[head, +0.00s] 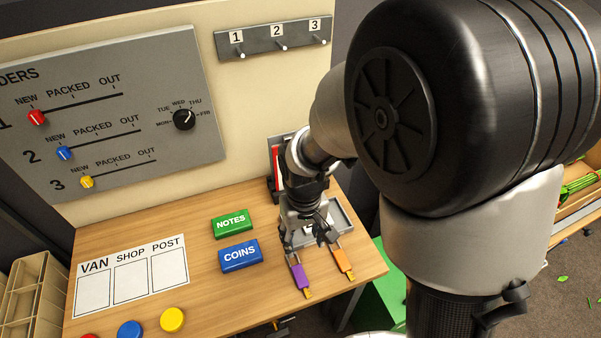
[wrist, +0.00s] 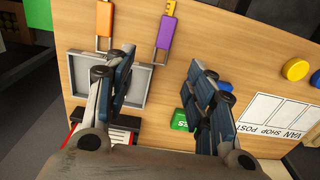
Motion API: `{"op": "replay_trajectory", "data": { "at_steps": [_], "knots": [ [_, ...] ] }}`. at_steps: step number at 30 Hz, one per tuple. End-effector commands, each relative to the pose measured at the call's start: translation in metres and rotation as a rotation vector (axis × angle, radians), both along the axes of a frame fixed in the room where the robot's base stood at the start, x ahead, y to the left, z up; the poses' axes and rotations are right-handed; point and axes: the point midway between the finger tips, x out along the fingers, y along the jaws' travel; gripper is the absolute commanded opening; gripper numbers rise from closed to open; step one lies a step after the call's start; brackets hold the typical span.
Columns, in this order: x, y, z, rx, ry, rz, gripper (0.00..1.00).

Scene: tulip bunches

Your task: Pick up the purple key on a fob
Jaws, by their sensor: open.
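The purple key fob (head: 300,277) lies on the wooden table near its front edge, with a yellow end toward the edge. It also shows at the top of the wrist view (wrist: 165,33), beyond the gap between my fingertips. My gripper (head: 306,238) is open and empty, over the table just behind the purple fob in the head view. Its two fingers stand wide apart in the wrist view (wrist: 160,68). I see no contact with the fob. An orange key fob (head: 343,261) lies to the right of the purple one.
A grey tray (head: 342,221) sits behind the fobs, partly hidden by my gripper. Green NOTES (head: 232,223) and blue COINS (head: 240,255) blocks lie to the left. A panel with three hooks (head: 274,38) is on the back board. Table around the blocks is clear.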

Motion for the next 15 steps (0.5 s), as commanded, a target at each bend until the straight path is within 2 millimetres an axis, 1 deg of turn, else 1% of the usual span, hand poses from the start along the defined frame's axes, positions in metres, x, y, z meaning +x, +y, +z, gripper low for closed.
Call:
{"op": "replay_trajectory", "data": {
  "at_steps": [5,9,15],
  "knots": [
    [-0.001,0.002,-0.024,-0.002,0.009,0.004,0.5],
    [-0.001,0.002,-0.056,-0.003,0.01,0.004,0.5],
    [-0.001,0.002,-0.099,-0.003,0.01,0.003,0.5]
  ]
}}
